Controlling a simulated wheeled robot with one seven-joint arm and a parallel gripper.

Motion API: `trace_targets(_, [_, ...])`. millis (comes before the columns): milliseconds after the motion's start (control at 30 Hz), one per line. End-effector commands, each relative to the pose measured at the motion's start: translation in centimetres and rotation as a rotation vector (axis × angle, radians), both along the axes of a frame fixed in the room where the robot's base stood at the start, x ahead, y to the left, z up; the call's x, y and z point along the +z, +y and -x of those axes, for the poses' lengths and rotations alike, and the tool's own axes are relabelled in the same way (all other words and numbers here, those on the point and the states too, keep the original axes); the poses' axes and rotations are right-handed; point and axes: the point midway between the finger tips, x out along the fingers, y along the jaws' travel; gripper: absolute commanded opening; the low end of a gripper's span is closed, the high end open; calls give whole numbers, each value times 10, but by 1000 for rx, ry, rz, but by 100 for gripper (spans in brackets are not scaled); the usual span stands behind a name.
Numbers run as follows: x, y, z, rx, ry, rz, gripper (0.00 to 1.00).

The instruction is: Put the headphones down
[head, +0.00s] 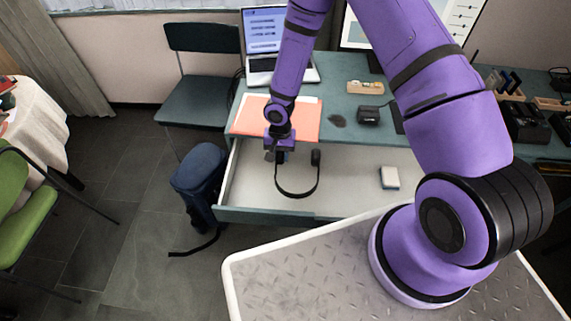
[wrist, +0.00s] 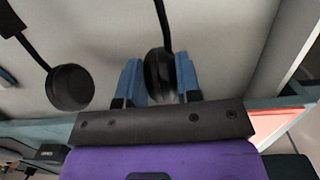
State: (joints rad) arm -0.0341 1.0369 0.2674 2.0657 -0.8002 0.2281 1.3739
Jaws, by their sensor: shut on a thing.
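Black headphones (head: 297,196) are over or in the open drawer (head: 350,190) of the teal desk, with the headband toward the drawer front. My gripper (head: 278,156) reaches down into the drawer's left part. In the wrist view, its blue fingers (wrist: 159,82) are shut on one ear cup of the headphones (wrist: 158,70). The other ear cup (wrist: 70,88) is free, to the left in the wrist view and to the right in the head view. I cannot tell whether the headphones touch the drawer floor.
A small white-and-blue block (head: 389,178) lies in the drawer, right of the headphones. Between them the floor is clear. An orange folder (head: 300,122), laptop (head: 266,40) and black box (head: 369,115) are on the desk. A blue bag (head: 200,175) stands left of the drawer.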

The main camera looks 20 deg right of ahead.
Motion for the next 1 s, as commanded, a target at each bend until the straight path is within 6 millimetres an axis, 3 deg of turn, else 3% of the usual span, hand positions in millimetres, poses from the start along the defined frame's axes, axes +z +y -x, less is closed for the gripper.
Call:
trace_targets(267, [-21, 0, 0, 1, 0, 0, 4])
trace_targets(533, [-55, 0, 0, 1, 0, 0, 4])
trace_targets(933, [-60, 0, 0, 1, 0, 0, 4])
trace_targets(967, [-59, 0, 0, 1, -1, -1, 39])
trace_targets(1000, [-59, 0, 0, 0, -1, -1, 48])
